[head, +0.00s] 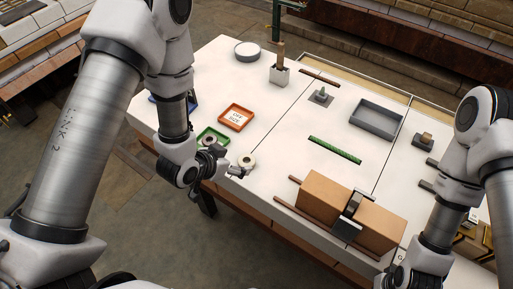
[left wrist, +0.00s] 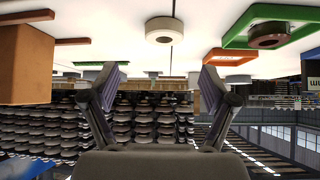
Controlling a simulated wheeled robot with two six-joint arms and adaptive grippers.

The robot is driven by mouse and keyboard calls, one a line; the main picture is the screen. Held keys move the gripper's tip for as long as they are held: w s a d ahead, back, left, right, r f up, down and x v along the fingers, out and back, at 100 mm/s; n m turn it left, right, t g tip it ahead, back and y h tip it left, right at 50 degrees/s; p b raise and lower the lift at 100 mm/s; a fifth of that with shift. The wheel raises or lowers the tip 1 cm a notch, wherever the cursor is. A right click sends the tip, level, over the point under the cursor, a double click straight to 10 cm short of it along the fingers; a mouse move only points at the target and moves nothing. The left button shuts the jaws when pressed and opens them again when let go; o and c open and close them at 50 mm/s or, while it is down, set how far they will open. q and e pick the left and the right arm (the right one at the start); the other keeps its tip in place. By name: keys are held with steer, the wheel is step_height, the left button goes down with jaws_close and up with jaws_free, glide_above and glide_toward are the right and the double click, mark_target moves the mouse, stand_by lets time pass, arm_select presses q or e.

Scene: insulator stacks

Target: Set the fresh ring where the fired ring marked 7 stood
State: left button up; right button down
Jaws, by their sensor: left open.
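A pale ring (head: 247,160) lies on the white table near its front edge; it also shows in the left wrist view (left wrist: 164,31). A darker, brownish ring (head: 210,141) sits in a green tray (head: 222,132), seen also in the left wrist view (left wrist: 268,35). No 7 is readable on either ring. My left gripper (head: 239,172) is low beside the pale ring, on its near side. Its fingers (left wrist: 163,80) are spread and empty in the left wrist view, with the pale ring ahead of them. My right arm shows at the right, but its gripper cannot be made out.
An orange tray (head: 236,116) with a lettered card lies behind the green tray. A brown box (head: 325,199) with a dark clasp stands front right. A green strip (head: 334,150), grey tray (head: 376,117) and round white dish (head: 247,50) lie farther off. The table between is clear.

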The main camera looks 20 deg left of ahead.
mark_target(249, 159)
arm_select(q)
steer(key=shift+f, duration=0.2)
steer(key=shift+w+f+p, duration=0.35)
steer(key=shift+w+f, duration=0.75)
steer(key=shift+f, duration=0.15)
steer(key=x, duration=0.3)
steer(key=shift+w+d+f+p, duration=0.15)
steer(key=shift+w+d+p, duration=0.05)
steer(key=shift+d+p, duration=0.1)
steer(key=shift+w+d+f, duration=0.1)
steer(key=shift+w+f, duration=0.05)
steer(key=shift+f, duration=0.05)
steer(key=shift+s, duration=0.2)
steer(key=c, duration=1.3)
steer(key=shift+c, duration=0.2)
arm_select(e)
steer(key=shift+s+a+r, duration=0.1)
steer(key=shift+a+r, duration=0.1)
steer(key=shift+r, duration=0.35)
steer(key=shift+a+r, duration=0.15)
steer(key=shift+r, duration=0.35)
arm_select(q)
steer(key=shift+r, duration=0.1)
